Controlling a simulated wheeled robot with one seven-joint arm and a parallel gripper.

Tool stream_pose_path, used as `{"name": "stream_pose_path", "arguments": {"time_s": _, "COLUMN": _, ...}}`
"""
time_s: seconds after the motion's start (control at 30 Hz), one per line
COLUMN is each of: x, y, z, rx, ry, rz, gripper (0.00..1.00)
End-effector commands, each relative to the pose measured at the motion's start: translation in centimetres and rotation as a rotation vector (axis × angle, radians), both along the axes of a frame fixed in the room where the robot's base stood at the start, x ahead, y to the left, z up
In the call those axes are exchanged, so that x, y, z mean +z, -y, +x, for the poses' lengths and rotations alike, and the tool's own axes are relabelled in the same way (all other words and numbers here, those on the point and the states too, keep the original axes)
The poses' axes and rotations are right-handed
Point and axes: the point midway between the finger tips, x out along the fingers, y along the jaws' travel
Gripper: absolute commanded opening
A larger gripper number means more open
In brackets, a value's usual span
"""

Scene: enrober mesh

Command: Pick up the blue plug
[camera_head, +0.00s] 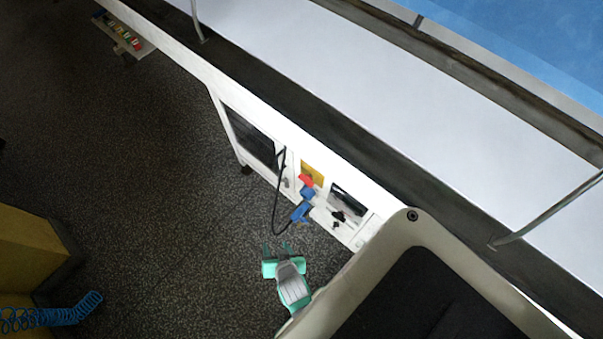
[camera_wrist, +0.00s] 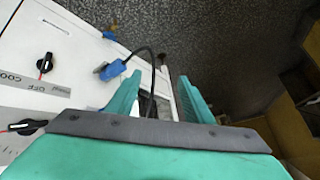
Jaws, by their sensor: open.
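The blue plug (camera_head: 300,212) is in front of the white machine's side panel, with a black cable attached. It also shows in the wrist view (camera_wrist: 115,68), left of my fingers, with a grey end pointing left and the cable leaving it to the right. My gripper (camera_head: 277,248) is open and empty, below and left of the plug in the head view, apart from it. In the wrist view, my two green fingers (camera_wrist: 159,78) stand apart with the cable's lower part showing between them. What holds the plug up cannot be told.
A blue fitting (camera_head: 307,191) with a red part sits above the plug, near a yellow plate (camera_head: 312,172). Black knobs (camera_wrist: 45,64) stick out of the white panel (camera_wrist: 75,55). A yellow block (camera_head: 30,245) and coiled blue hose (camera_head: 50,316) are at left. Speckled floor between is clear.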

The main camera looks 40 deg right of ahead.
Motion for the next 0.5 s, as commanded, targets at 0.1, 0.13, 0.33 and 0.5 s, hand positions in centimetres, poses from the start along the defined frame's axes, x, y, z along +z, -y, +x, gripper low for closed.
{"name": "stream_pose_path", "arguments": {"time_s": 0.1, "x": -2.9, "y": 2.8, "z": 2.1, "rx": -0.123, "ry": -0.087, "rz": 0.077, "gripper": 0.47}}
{"name": "stream_pose_path", "arguments": {"time_s": 0.13, "x": -3.5, "y": 3.4, "z": 2.5, "rx": -0.155, "ry": -0.111, "rz": 0.097, "gripper": 0.47}}
{"name": "stream_pose_path", "arguments": {"time_s": 0.33, "x": -6.3, "y": 8.0, "z": 4.8, "rx": -0.369, "ry": -0.267, "rz": 0.233, "gripper": 0.47}}
{"name": "stream_pose_path", "arguments": {"time_s": 0.5, "x": -6.7, "y": 11.7, "z": 6.2, "rx": -0.543, "ry": -0.388, "rz": 0.338, "gripper": 0.47}}
